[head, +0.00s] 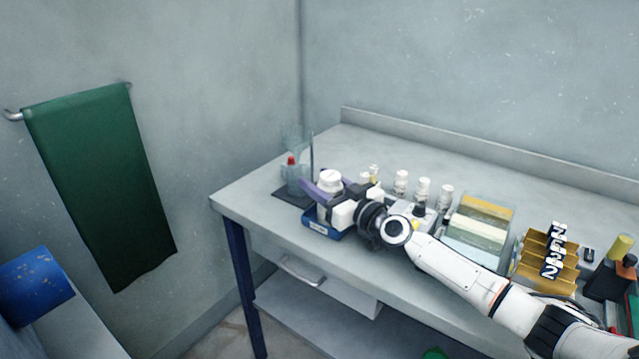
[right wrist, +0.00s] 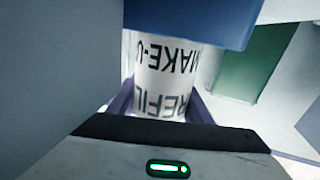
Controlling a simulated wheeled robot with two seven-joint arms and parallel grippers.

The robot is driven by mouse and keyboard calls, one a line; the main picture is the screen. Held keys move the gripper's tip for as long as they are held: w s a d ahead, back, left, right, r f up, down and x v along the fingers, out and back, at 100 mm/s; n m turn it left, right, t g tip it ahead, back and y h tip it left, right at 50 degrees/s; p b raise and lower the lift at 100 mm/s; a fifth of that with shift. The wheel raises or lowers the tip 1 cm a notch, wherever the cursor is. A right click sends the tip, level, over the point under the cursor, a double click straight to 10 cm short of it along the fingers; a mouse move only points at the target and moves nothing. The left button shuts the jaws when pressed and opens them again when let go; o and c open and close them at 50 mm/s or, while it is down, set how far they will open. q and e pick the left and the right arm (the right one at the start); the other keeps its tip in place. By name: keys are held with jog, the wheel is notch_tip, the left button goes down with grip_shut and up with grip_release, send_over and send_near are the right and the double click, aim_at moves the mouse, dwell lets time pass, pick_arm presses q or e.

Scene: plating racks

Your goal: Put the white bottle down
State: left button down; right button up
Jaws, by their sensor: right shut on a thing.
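The white bottle (head: 330,177) is at the left part of the bench, with its white cap showing above my gripper. My right gripper (head: 322,191) has purple fingers and is shut around the bottle from the right. In the right wrist view the bottle (right wrist: 166,75) appears upside down, with black lettering, between the purple fingers (right wrist: 160,105). A blue tray (head: 318,224) with a small label is under the bottle; its blue face (right wrist: 190,20) also shows in the right wrist view. I cannot tell whether the bottle touches it. My left gripper is not in view.
A clear beaker holding a red-capped item (head: 292,172) stands on a dark mat (head: 285,198) to the left. Several small white bottles (head: 423,188) stand behind my arm. A rack of panels (head: 478,222) and yellow holders (head: 545,262) are to the right. The bench's back is clear.

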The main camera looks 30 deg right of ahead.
aim_at(339, 194)
jog(key=o, duration=1.3)
jog(key=shift+s+a+f, duration=0.15)
jog(key=shift+a+f, duration=0.05)
jog(key=shift+f, duration=0.8)
jog(key=shift+r+p, duration=0.6)
jog(key=s, duration=0.3)
jog(key=s+d, duration=0.1)
jog(key=s, duration=0.6)
jog(key=shift+s+d+r+p, duration=0.15)
jog(key=shift+s+d+p, duration=0.15)
jog(key=shift+d+p, duration=0.1)
jog(key=shift+s+r, duration=0.15)
jog(key=shift+s, duration=0.3)
